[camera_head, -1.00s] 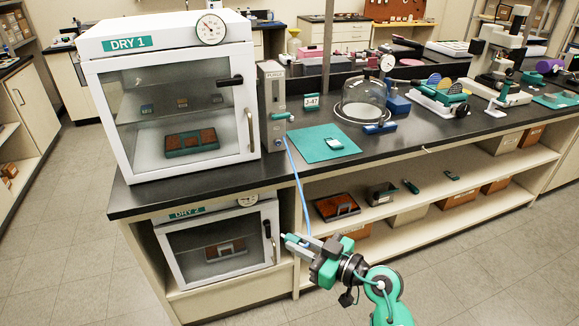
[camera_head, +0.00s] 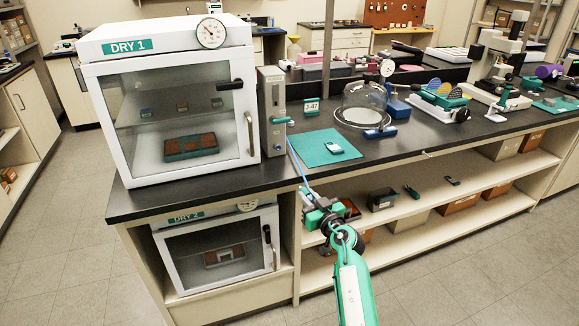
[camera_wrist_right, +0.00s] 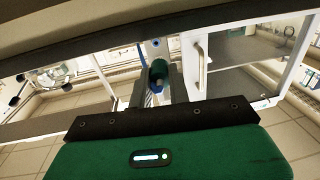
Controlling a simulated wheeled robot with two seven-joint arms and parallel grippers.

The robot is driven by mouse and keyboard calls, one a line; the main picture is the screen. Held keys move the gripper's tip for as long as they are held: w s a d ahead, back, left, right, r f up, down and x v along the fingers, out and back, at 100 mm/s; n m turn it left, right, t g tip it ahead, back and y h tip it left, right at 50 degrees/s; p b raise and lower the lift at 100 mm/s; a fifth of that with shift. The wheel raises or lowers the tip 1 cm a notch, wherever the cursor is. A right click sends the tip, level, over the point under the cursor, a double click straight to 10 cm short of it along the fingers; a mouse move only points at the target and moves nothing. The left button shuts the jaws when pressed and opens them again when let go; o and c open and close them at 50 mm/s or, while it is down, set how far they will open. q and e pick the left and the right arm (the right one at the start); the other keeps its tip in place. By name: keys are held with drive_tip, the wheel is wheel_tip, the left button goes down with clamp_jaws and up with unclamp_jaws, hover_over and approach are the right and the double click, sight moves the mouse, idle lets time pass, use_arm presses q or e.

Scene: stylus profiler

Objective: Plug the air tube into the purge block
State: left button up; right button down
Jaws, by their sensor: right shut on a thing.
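The purge block (camera_head: 272,95) is a tall grey upright box with a teal fitting on its front, standing on the bench beside the DRY 1 cabinet. The thin blue air tube (camera_head: 295,160) hangs from near the block's foot over the bench edge to my right gripper (camera_head: 304,194). That gripper is just below the bench front edge, apart from the block, and shut on the air tube. In the right wrist view, a green piece (camera_wrist_right: 159,72) sits between the fingers, with some blue tube (camera_wrist_right: 142,55) beside it. My left gripper is out of view.
The DRY 1 cabinet (camera_head: 168,32) stands left of the block, with DRY 2 (camera_head: 205,209) below the bench. A teal mat (camera_head: 312,150) and a glass dome (camera_head: 364,100) are to the right. The bench edge (camera_head: 400,148) overhangs the shelf. Open floor lies in front.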

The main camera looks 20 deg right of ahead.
drive_tip(key=w+r, duration=0.1)
drive_tip(key=w, duration=0.3)
drive_tip(key=w+a+r+h, duration=0.1)
drive_tip(key=w, duration=0.3)
drive_tip(key=w+r+m+h, duration=0.1)
drive_tip(key=w, duration=0.4)
drive_tip(key=shift+a, duration=0.35)
drive_tip(key=shift+s+r+p, duration=0.1)
drive_tip(key=shift+r+p, duration=0.05)
drive_tip(key=shift+p, duration=0.4)
drive_tip(key=shift+w, duration=0.25)
drive_tip(key=w, duration=0.1)
drive_tip(key=w+b, duration=0.1)
drive_tip(key=shift+w+a+f, duration=0.1)
drive_tip(key=shift+w+f, duration=0.1)
drive_tip(key=shift+w, duration=0.2)
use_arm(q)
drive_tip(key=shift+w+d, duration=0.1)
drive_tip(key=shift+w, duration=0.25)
use_arm(e)
drive_tip(key=shift+w, duration=0.8)
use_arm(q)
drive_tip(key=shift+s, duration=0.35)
use_arm(e)
drive_tip(key=shift+w+r, duration=0.1)
